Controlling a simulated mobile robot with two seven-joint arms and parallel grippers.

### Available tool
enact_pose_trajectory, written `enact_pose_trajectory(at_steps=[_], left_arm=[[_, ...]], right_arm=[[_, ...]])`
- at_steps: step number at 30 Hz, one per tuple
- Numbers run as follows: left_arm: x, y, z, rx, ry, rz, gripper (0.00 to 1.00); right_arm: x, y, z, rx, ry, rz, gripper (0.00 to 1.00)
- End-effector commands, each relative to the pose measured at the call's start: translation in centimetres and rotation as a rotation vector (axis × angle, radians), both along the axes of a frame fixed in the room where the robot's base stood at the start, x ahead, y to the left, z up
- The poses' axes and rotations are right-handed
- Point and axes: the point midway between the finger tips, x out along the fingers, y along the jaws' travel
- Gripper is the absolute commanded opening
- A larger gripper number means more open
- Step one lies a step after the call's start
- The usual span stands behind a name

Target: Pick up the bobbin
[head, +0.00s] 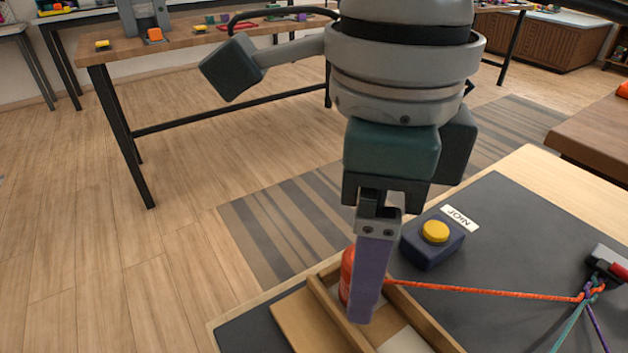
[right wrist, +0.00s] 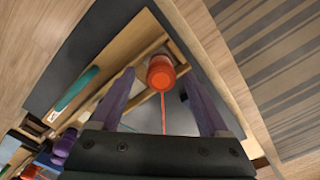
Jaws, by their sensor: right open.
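The orange bobbin (head: 347,272) stands in a wooden-railed holder (head: 322,305) at the near edge of the dark mat. Its orange cord (head: 470,290) runs right to the braid point (head: 592,292). My right gripper (head: 362,302) points down at the bobbin; its near purple finger hides part of it and the other finger is hidden. In the right wrist view the open fingers (right wrist: 158,78) have the orange bobbin (right wrist: 160,73) between their tips, with gaps visible on both sides. My left gripper is not in view.
A blue box with a yellow button (head: 435,232) and a white label stands close right of the gripper. A clamp (head: 607,262) holds the braid, with teal and purple cords below it. A teal item (right wrist: 77,88) lies left in the wrist view.

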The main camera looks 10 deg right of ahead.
Motion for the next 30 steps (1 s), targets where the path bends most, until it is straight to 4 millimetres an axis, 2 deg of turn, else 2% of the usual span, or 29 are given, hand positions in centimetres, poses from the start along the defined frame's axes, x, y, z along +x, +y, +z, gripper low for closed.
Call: enact_pose_trajectory(at_steps=[3, 11, 30], left_arm=[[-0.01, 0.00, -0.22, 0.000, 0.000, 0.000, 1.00], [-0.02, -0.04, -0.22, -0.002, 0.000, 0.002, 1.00], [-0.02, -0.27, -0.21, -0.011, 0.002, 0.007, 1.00]], right_arm=[[0.03, 0.00, -1.36, 0.000, 0.001, -0.002, 0.79], [0.08, 0.01, -1.56, 0.001, -0.002, -0.001, 0.79], [0.09, 0.02, -1.52, 0.001, -0.002, -0.001, 0.07]])
